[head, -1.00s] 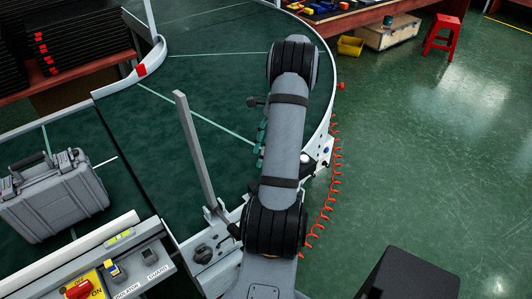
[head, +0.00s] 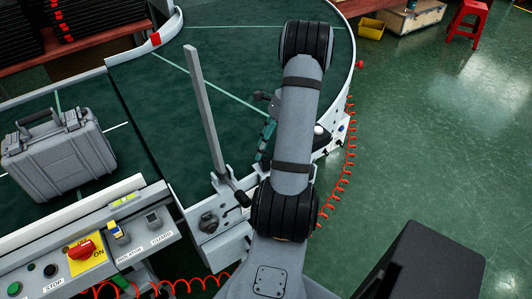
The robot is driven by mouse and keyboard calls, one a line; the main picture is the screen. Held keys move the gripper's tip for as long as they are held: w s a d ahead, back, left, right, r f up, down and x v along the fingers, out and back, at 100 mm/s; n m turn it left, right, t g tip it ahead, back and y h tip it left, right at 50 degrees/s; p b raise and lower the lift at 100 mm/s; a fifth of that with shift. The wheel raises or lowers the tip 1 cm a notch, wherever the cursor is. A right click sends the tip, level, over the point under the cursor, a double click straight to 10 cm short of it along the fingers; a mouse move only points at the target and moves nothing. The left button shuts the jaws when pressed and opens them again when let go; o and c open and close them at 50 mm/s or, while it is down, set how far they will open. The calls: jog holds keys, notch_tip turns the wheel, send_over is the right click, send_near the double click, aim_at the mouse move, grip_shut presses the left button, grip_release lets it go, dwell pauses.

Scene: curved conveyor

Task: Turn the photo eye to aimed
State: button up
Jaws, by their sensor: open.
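I cannot clearly pick out the photo eye in the head view. A small red block (head: 155,39) sits on the white rail at the far left of the belt. My gripper (head: 266,138) shows only in part, as dark and teal pieces beside my arm over the green belt. It is open and nothing shows in it. Its fingertips are hard to make out, and my arm hides part of it.
A grey case (head: 60,153) lies on the left conveyor. A coiled orange hose (head: 340,180) hangs along the right edge.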

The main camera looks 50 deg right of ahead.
jog(key=shift+x, duration=1)
jog(key=shift+c, duration=1.3)
